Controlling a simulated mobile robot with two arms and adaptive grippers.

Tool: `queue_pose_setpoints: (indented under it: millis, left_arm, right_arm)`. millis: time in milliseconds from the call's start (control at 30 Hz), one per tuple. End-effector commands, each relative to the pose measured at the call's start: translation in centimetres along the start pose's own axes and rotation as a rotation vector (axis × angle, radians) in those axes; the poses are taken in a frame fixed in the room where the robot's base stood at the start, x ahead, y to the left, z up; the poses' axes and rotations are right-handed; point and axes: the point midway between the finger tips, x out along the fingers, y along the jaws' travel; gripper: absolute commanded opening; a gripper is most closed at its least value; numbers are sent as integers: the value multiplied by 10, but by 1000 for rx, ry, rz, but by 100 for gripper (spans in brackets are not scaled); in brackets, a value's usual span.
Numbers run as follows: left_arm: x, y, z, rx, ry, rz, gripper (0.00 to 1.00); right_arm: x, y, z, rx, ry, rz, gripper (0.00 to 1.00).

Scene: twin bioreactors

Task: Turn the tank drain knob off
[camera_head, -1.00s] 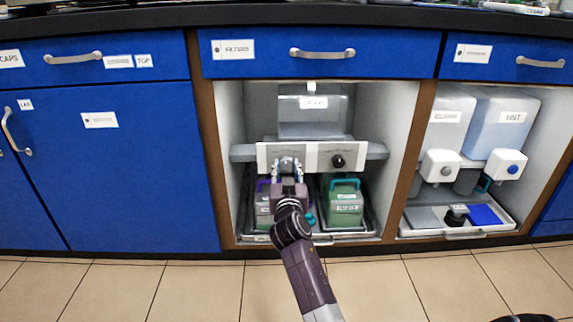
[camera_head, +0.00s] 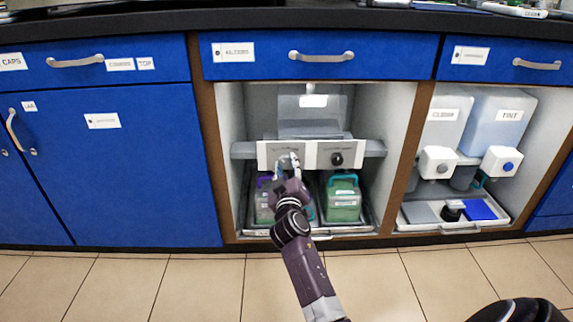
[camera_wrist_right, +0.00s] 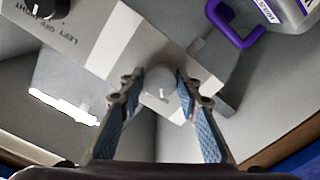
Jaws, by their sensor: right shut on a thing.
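A white panel (camera_head: 317,163) crosses the open middle cabinet and carries two knobs. My right gripper (camera_head: 285,169) reaches the panel's left half and covers the knob there. In the right wrist view, the right gripper (camera_wrist_right: 160,92) is shut on a round light-grey knob (camera_wrist_right: 160,80), one blue-padded finger on each side. The knob's white mark shows between the fingers. The panel's other knob is black (camera_head: 337,159) and stands clear. In the wrist view this black knob (camera_wrist_right: 45,8) is partly cut off, beside lettering that reads LEFT OFF RIGHT. My left gripper is not in view.
Below the panel stand a green container (camera_head: 343,201) and a partly hidden purple-handled one (camera_head: 264,205) in a tray. A clear tank (camera_head: 312,112) is behind and above. The right cabinet holds two jugs with taps. Cabinet walls close in on both sides.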

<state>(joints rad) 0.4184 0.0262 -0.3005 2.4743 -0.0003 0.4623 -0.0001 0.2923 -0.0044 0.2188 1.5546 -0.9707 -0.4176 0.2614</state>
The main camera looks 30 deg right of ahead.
Motion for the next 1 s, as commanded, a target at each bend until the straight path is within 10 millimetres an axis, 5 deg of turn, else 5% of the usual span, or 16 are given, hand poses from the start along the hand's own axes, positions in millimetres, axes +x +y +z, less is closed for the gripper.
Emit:
queue_pose_setpoints:
  millis: [400,433,600,1000]
  left_arm:
    - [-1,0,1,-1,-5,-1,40]
    - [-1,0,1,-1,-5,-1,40]
    - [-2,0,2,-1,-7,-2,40]
    - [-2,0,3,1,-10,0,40]
  right_arm:
    - [0,0,-2,-11,4,0,7]
    - [0,0,-2,-11,4,0,33]
    - [0,0,-1,-9,3,0,49]
    - [-10,-2,0,-8,1,-2,49]
